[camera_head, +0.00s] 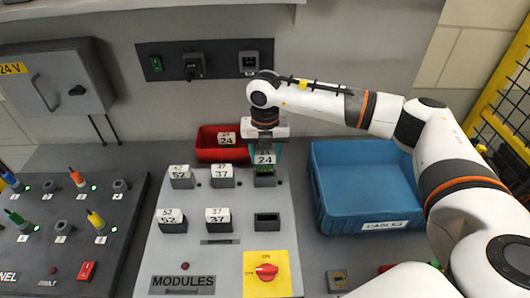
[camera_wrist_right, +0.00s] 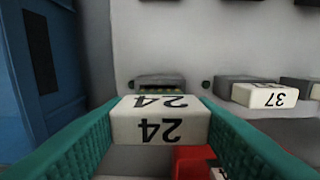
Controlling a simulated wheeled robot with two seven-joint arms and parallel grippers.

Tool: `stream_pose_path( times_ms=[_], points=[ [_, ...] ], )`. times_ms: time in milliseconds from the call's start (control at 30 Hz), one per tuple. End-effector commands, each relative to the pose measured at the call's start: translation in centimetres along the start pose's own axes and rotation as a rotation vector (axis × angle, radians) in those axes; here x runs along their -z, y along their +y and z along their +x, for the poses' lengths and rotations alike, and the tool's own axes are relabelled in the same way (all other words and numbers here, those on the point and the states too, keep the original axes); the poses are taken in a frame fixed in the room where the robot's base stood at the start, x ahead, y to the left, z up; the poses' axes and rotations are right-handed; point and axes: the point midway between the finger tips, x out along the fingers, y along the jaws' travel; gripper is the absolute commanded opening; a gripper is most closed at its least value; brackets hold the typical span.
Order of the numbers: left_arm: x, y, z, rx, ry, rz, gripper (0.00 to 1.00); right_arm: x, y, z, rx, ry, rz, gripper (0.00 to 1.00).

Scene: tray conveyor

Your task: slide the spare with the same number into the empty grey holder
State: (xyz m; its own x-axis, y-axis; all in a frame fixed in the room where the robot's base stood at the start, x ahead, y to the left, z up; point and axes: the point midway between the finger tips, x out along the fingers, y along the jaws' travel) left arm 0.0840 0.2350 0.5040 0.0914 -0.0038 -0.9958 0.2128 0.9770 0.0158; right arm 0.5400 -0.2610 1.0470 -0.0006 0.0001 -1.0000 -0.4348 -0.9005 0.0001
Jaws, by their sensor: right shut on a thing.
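My right gripper (camera_head: 265,150) is shut on a white module marked 24 (camera_head: 265,159), just above the upper right grey holder (camera_head: 265,181). In the right wrist view, the teal fingers (camera_wrist_right: 160,122) clasp the module (camera_wrist_right: 148,130) from both sides. Past it, the holder (camera_wrist_right: 162,82) shows a dark opening with something green inside; I cannot tell if the module touches it. Another white piece marked 24 (camera_head: 227,138) lies in the red bin (camera_head: 205,153). The lower right holder (camera_head: 267,222) looks dark and empty. My left gripper is out of view.
Modules marked 52 (camera_head: 181,175) and 37 (camera_head: 222,174) fill the upper holders to the left, with another 52 and 37 below. A blue crate (camera_head: 366,150) stands close on the right. A yellow plate with a red knob (camera_head: 266,271) sits in front.

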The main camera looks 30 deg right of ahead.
Motion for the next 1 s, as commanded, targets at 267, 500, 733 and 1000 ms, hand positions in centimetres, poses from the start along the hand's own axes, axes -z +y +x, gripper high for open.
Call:
stream_pose_path(
  times_ms=[267, 500, 733, 1000],
  points=[
    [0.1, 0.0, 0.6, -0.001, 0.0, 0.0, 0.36, 0.0, 0.0, 0.7, 0.001, 0.0, 0.0, 0.27],
    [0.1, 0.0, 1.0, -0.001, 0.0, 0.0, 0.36, 0.0, 0.0, 1.3, 0.001, 0.0, 0.0, 0.27],
    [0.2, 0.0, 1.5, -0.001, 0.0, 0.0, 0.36, 0.0, 0.0, 1.9, 0.001, 0.0, 0.0, 0.27],
    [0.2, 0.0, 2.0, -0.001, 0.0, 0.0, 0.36, 0.0, 0.0, 2.6, 0.001, 0.0, 0.0, 0.27]
  ],
)
